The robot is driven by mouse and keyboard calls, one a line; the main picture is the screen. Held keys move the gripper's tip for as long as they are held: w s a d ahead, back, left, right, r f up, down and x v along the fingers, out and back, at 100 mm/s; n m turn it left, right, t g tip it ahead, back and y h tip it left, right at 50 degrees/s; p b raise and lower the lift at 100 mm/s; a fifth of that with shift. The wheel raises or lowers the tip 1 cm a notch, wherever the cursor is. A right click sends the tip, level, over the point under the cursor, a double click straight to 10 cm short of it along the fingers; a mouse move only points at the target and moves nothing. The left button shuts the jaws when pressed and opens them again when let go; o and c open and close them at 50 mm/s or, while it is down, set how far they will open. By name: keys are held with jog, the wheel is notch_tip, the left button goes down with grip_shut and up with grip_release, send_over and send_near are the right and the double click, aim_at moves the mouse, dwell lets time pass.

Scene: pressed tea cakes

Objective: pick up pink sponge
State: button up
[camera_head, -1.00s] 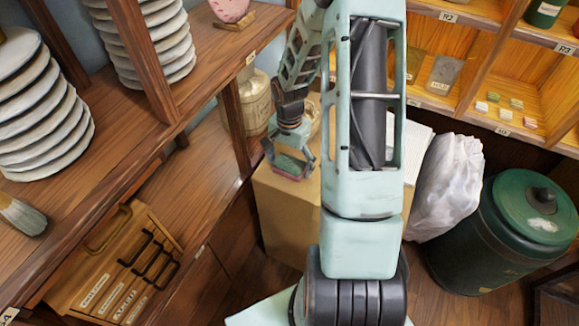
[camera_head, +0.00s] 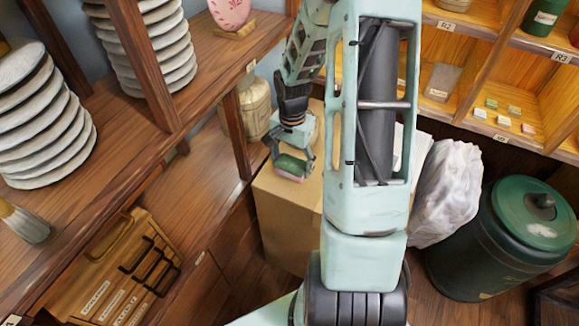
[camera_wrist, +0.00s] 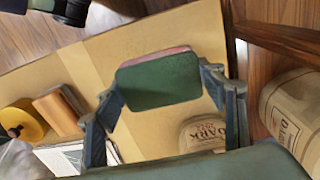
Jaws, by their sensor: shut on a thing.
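The sponge (camera_head: 291,166) has a dark green face on top and a pink layer below. My gripper (camera_head: 292,162) is shut on it, with a finger at each of two opposite ends, over the cardboard box (camera_head: 285,215). In the wrist view the green face of the sponge (camera_wrist: 160,80) fills the space between my fingertips (camera_wrist: 162,84), and a thin pink edge shows along its far side. I cannot tell for sure how far the sponge is above the box top.
In the wrist view a jar (camera_wrist: 290,110) stands at the right, another labelled item (camera_wrist: 203,130) near my gripper, and a yellow roll (camera_wrist: 22,120) at the left. A wooden shelf (camera_head: 205,130) is left of the box; a white bag (camera_head: 447,195) and green canister (camera_head: 515,245) are right.

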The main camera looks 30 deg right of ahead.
jog(key=s+r, duration=0.2)
jog(key=r, duration=0.1)
jog(key=s+d+r+p, duration=0.1)
jog(key=s+r, duration=0.1)
jog(key=shift+r, duration=0.15)
jog(key=s+d+r, duration=0.1)
jog(key=s+r, duration=0.2)
jog(key=s, duration=0.5)
jog(key=shift+s+d+r+p, duration=0.2)
jog(key=shift+s+p, duration=0.15)
jog(key=shift+o, duration=0.6)
